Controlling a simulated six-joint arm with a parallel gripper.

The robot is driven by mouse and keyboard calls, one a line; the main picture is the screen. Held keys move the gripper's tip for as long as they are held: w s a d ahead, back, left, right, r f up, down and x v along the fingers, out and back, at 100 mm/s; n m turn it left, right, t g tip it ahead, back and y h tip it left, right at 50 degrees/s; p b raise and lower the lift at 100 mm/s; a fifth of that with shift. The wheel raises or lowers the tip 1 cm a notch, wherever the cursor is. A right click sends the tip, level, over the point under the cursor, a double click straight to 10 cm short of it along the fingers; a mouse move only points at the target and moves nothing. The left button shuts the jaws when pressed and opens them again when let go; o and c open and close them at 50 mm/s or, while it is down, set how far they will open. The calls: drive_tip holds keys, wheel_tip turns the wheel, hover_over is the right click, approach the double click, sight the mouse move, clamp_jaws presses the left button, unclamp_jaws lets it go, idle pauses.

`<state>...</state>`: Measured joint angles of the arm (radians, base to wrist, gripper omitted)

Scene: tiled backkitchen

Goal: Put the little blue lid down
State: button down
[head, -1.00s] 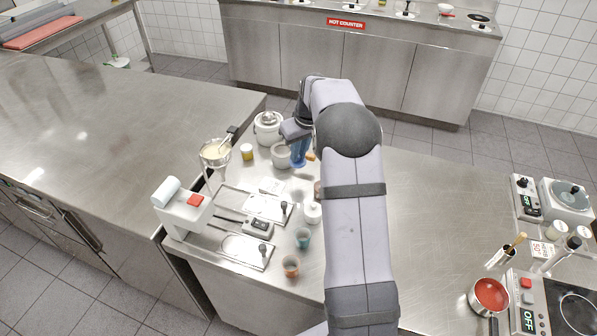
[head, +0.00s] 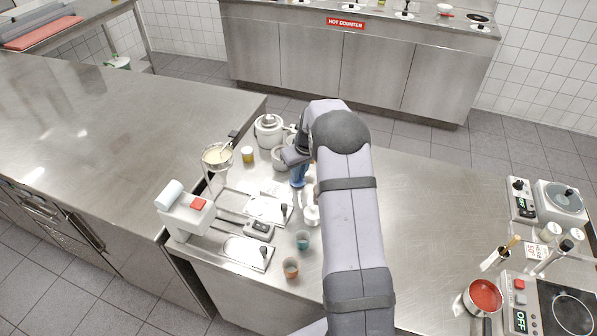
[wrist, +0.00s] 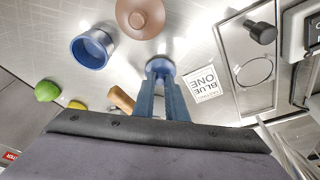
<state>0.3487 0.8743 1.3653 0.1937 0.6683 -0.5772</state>
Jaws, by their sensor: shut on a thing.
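My gripper (wrist: 160,92) has its blue fingers shut on the little blue lid (wrist: 160,66), a small round blue disc at the fingertips in the wrist view. In the head view my gripper (head: 298,182) is over the counter's left part, and the lid is hard to tell from the blue fingers. I cannot tell whether the lid touches the counter. A card reading "BLUE ONE" (wrist: 203,84) lies right beside the lid in the wrist view.
A brown round thing (wrist: 140,18) is close above the lid in the wrist view. A wooden piece (wrist: 121,98), a lime (wrist: 48,90) and a yellow fruit (wrist: 77,105) lie left. The counter's middle is clear.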

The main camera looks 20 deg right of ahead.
drive_tip(key=shift+f, duration=0.2)
drive_tip(key=c, duration=1.8)
unclamp_jaws()
drive_tip(key=shift+o, duration=0.2)
drive_tip(key=shift+r, duration=0.1)
drive_tip(key=shift+s+d+r, duration=0.1)
drive_tip(key=shift+r, duration=0.55)
drive_tip(key=b+v, duration=0.3)
drive_tip(key=v, duration=0.8)
drive_tip(key=shift+s, duration=0.15)
